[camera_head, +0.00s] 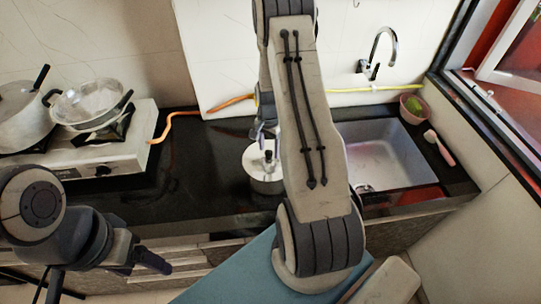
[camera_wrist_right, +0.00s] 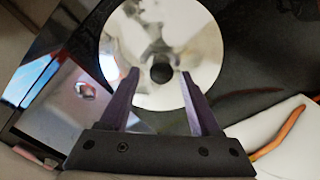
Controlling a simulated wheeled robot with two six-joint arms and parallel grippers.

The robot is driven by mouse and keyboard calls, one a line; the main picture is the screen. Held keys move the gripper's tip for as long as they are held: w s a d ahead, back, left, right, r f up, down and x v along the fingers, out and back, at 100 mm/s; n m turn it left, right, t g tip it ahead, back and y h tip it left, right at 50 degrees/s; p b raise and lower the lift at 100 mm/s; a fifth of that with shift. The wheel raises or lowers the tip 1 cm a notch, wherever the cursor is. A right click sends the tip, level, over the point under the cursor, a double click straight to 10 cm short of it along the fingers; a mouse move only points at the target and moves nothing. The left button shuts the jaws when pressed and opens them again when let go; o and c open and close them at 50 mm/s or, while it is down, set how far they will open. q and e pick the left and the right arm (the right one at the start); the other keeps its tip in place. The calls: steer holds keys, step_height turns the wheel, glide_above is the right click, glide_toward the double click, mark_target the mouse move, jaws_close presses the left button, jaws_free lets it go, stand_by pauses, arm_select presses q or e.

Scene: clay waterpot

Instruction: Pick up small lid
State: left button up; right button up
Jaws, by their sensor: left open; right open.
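My left gripper (camera_head: 158,265) is at the lower left, away from the lid.
A stove (camera_head: 125,150) with a large pot (camera_head: 22,118) and a pan (camera_head: 88,103) stands at the left. A sink (camera_head: 395,165) with a faucet (camera_head: 376,55) is at the right. An orange hose (camera_head: 185,115) runs along the back. Dark counter left of the lid is clear.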

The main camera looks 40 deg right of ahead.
steer(key=shift+f, duration=0.8)
jaws_close()
